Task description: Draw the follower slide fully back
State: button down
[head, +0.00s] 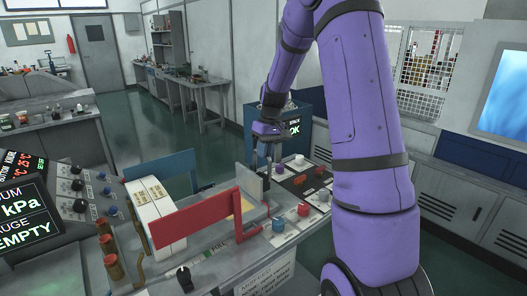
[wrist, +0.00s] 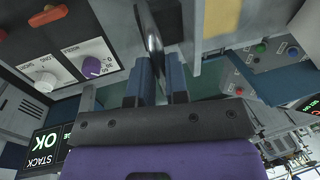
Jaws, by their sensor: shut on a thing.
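My gripper (head: 266,152) is at the end of my purple arm, pointing down at the back of the grey machine bench. In the wrist view its two blue fingers (wrist: 158,78) are shut on a thin, dark, shiny upright piece, which looks like the handle of the follower slide (wrist: 152,35). In the head view a grey upright block (head: 252,184) stands just below and left of the fingers. A pale yellow plate (wrist: 222,18) shows right of the fingers in the wrist view. The slide's track and its end stops are hidden.
A red guard plate (head: 195,221) stands at the front of the bench, with a blue plate (head: 160,166) behind left. White boxes (head: 158,212) stand between them. A knob panel (head: 302,182) lies right of my gripper. A "STACK OK" display (wrist: 43,148) is close by.

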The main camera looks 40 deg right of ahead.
jog(key=c, duration=1.1)
grip_release()
jog(key=shift+d, duration=0.4)
jog(key=shift+a, duration=0.1)
jog(key=r, duration=0.3)
jog(key=d+r, duration=0.1)
jog(key=r, duration=0.3)
jog(key=d+r, duration=0.1)
jog(key=r, duration=0.2)
jog(key=shift+r, duration=0.3)
